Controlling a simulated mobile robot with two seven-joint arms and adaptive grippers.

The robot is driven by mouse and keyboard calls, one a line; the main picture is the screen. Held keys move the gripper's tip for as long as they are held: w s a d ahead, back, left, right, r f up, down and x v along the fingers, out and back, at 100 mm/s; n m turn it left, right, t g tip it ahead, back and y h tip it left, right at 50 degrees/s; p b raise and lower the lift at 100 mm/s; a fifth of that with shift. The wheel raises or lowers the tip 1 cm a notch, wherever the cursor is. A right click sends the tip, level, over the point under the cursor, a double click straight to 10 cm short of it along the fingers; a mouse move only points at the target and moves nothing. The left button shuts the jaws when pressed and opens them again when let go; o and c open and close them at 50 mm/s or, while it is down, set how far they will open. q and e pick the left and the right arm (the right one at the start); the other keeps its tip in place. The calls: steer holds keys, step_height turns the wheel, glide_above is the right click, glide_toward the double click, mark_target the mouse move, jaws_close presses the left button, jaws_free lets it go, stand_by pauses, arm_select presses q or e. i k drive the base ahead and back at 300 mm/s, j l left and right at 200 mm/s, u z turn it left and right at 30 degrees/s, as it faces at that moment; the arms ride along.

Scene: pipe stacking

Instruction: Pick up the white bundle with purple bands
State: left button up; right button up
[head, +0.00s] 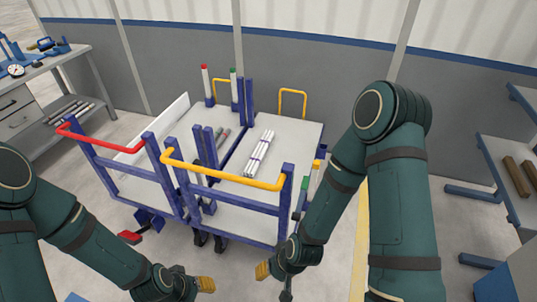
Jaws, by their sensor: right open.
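The white bundle with purple bands (258,154) lies on the right-hand side of the blue-framed cart's flat bed (295,137), angled away from me. Its near end is close behind the yellow handle bar. My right gripper (274,280) is at the bottom centre, in front of the cart, open and empty, well short of the bundle. My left gripper (199,285) is at the bottom edge, left of the right one, with one yellow fingertip showing. Its opening cannot be made out.
A yellow handle (222,173) and a red handle (100,138) rise at the cart's near side. Blue posts (246,101) divide the bed. A workbench stands left, shelves (510,170) right.

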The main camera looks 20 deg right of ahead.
mark_target(252, 167)
steer(key=l, duration=1)
steer(key=i+l, duration=0.1)
steer(key=l, duration=0.35)
steer(key=i+l+u, duration=0.1)
steer(key=l, duration=0.4)
steer(key=i+l, duration=0.45)
steer(key=l, duration=0.15)
steer(key=i+l, duration=0.45)
steer(key=i+l+u, duration=0.1)
steer(key=i+l, duration=0.35)
steer(key=l, duration=0.25)
steer(key=i+l, duration=0.5)
steer(key=i, duration=0.2)
